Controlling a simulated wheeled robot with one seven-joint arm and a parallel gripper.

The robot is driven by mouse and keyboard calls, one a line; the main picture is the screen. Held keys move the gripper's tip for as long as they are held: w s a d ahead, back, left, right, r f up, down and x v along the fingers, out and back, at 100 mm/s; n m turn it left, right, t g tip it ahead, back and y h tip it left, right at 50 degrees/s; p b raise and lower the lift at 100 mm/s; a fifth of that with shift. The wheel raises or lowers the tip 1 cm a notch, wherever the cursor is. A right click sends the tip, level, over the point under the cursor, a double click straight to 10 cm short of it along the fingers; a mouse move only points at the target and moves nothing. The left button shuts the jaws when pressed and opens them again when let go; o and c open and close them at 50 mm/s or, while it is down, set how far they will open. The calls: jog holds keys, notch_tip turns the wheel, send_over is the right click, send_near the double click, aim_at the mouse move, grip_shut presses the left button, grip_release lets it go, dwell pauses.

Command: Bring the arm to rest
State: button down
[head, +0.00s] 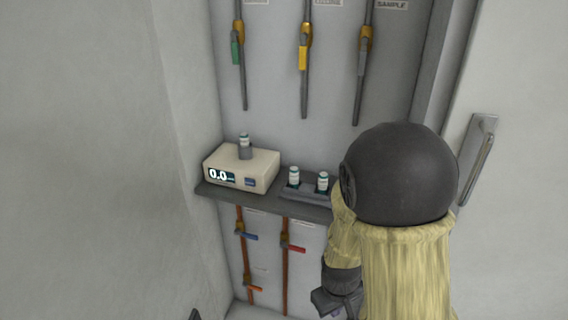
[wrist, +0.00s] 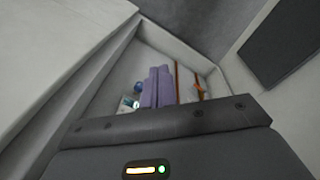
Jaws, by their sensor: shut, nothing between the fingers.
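My arm (head: 398,175) fills the right of the head view, with a dark round joint and a yellowish sleeve. It bends down in front of the shelf's right end. Its dark lower end (head: 338,300) shows at the bottom edge, and I cannot make out the fingers there. In the wrist view my gripper (wrist: 158,72) shows two pale purple fingers side by side, shut with nothing between them. A strip of orange light and a green light glow on the dark housing below them.
A shelf (head: 268,206) holds a white meter (head: 262,168) reading 0.0 with a vial (head: 244,140) on top, and a rack (head: 305,193) with two vials. Valved pipes (head: 304,70) hang above; orange pipes (head: 285,262) run below. A door handle (head: 478,155) is at right.

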jog(key=s+d+r+m+p, duration=0.1)
jog(key=r+m+p, duration=0.1)
jog(key=r+p, duration=0.8)
jog(key=s+d+r+m+t+p, duration=0.1)
jog(key=s+d+r+m+p, duration=0.1)
jog(key=r+p, duration=0.8)
notch_tip(320, 180, up, 9)
jog(key=shift+r+m+y, duration=0.15)
jog(key=shift+m+y, duration=0.15)
jog(key=shift+m, duration=0.2)
jog(key=shift+d, duration=0.1)
jog(key=shift+a, duration=0.55)
jog(key=shift+w, duration=0.1)
